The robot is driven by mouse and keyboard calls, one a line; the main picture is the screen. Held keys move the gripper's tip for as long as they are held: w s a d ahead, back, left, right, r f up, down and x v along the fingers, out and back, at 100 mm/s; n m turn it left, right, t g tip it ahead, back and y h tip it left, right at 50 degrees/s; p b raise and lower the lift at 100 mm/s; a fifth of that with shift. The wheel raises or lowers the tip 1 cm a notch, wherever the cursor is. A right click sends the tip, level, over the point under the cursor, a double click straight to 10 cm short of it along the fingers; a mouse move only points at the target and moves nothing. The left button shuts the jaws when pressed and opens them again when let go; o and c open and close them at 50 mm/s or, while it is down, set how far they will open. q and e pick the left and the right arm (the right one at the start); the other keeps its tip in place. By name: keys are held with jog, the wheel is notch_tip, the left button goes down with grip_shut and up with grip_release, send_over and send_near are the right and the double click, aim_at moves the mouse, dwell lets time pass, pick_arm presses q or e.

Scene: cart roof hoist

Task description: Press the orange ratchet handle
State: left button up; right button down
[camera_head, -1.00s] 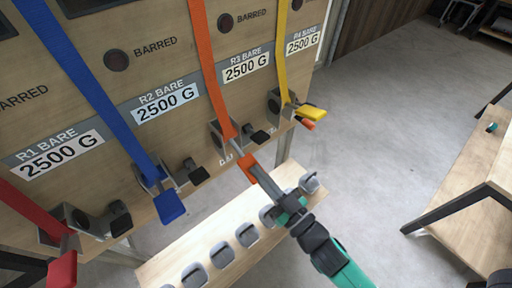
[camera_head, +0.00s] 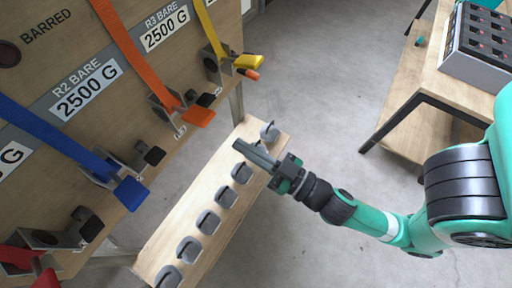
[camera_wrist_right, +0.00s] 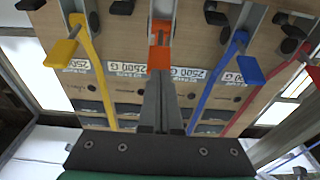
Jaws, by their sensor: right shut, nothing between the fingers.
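The orange ratchet handle (camera_head: 200,116) sits at the lower end of the orange strap (camera_head: 135,50), sticking out from the board under the R3 label. My right gripper (camera_head: 242,150) is shut and empty. It is apart from the handle, to its lower right in the head view, above the bench with grey pieces. In the right wrist view the orange handle (camera_wrist_right: 159,57) shows just beyond the closed fingertips (camera_wrist_right: 159,80). My left gripper is not in view.
A blue handle (camera_head: 131,192) and a yellow handle (camera_head: 248,62) flank the orange one. A narrow wooden bench (camera_head: 160,238) holds several grey hook-like pieces. A grey box (camera_head: 478,45) stands on a table at the right. Open floor lies between.

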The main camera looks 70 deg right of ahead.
jog(key=shift+p+v, duration=0.65)
jog(key=shift+v, duration=0.6)
jog(key=shift+r, duration=0.2)
dwell(0.7)
